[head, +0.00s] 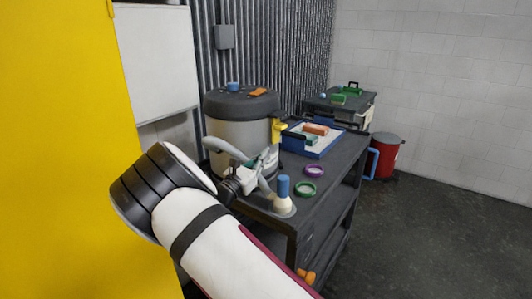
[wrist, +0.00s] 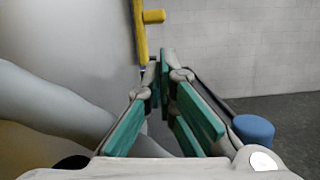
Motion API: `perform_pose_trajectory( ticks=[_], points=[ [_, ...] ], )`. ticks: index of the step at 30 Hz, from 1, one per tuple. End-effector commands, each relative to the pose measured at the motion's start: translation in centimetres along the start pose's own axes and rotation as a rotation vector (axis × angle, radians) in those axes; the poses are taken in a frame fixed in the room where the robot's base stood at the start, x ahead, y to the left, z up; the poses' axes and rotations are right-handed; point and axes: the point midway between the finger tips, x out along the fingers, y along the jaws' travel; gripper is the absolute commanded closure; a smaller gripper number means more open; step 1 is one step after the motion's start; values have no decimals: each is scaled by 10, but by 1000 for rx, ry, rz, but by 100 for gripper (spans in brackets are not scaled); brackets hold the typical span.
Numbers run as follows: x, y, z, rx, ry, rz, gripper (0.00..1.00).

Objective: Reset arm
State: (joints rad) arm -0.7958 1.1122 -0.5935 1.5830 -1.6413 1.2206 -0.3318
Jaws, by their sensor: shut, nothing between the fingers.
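My gripper (head: 270,156) is beside the front right of a large grey drum (head: 232,136), above the near end of a dark cart (head: 330,200). My white arm reaches up to it from the bottom of the head view. In the wrist view the green-padded fingers of my gripper (wrist: 162,62) come together at the tips, with nothing held. The drum's pale wall (wrist: 60,50) fills the left of that view. A yellow handle (wrist: 140,30) stands just beyond the fingertips.
A blue-capped white bottle (head: 283,196) stands right by my gripper; its blue cap (wrist: 253,130) shows in the wrist view. Purple (head: 314,171) and green (head: 305,188) rings and a blue tray (head: 326,150) are on the cart. A yellow panel (head: 60,150) is at left; floor at right is clear.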

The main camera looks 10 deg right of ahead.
Motion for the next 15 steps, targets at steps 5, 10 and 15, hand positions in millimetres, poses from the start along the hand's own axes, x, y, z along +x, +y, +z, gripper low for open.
perform_pose_trajectory(
  ticks=[5,10,15],
  points=[
    [-2,0,-1,-1,-1,-2,100],
    [-1,-1,-1,0,0,-2,100],
    [11,-24,11,47,38,-79,100]
  ],
)
